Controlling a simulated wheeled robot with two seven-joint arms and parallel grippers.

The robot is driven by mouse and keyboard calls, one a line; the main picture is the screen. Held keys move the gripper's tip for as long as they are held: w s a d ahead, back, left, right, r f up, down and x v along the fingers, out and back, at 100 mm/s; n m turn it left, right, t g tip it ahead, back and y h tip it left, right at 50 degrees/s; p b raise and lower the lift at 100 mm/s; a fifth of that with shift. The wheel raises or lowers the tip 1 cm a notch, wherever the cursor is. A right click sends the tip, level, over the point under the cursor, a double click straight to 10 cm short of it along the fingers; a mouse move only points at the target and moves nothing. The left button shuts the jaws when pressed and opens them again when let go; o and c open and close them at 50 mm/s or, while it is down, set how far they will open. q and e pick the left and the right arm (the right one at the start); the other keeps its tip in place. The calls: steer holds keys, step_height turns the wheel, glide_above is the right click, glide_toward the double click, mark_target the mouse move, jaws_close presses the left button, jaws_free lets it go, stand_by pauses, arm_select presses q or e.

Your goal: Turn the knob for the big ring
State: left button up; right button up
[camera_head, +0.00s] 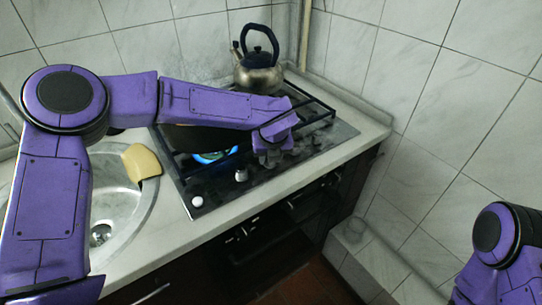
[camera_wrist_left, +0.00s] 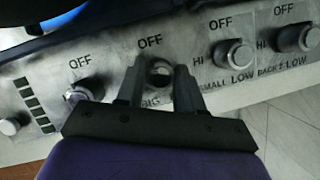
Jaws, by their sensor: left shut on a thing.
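The hob (camera_head: 330,140) is set in the counter, with a row of knobs along its front edge. My left gripper (camera_head: 272,158) reaches down over this row. In the left wrist view, the fingers of my left gripper (camera_wrist_left: 159,88) stand on either side of a dark round knob (camera_wrist_left: 158,73) and are shut on it. "OFF" is printed above this knob; the label below is partly hidden by a finger. A blue flame (camera_head: 215,156) burns under a dark pot (camera_head: 195,138), which my left arm partly covers. My right gripper is outside the view.
A knob labelled "SMALL" (camera_wrist_left: 233,53) and one labelled "BACK 2" (camera_wrist_left: 299,37) sit to the right of the held knob. Another knob (camera_wrist_left: 86,89) is close on its left. A kettle (camera_head: 259,78) stands at the back.

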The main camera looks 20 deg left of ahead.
arm_select(q)
steer(key=shift+s+m+h+p, duration=0.15)
steer(key=shift+m+h+p, duration=0.6)
steer(key=shift+m, duration=1.25)
steer(key=shift+f, duration=0.1)
steer(key=o, duration=1)
steer(key=shift+s+a, duration=0.1)
steer(key=b+v, duration=0.1)
steer(key=v, duration=0.9)
steer(key=shift+s+r, duration=0.3)
steer(key=shift+s, duration=0.05)
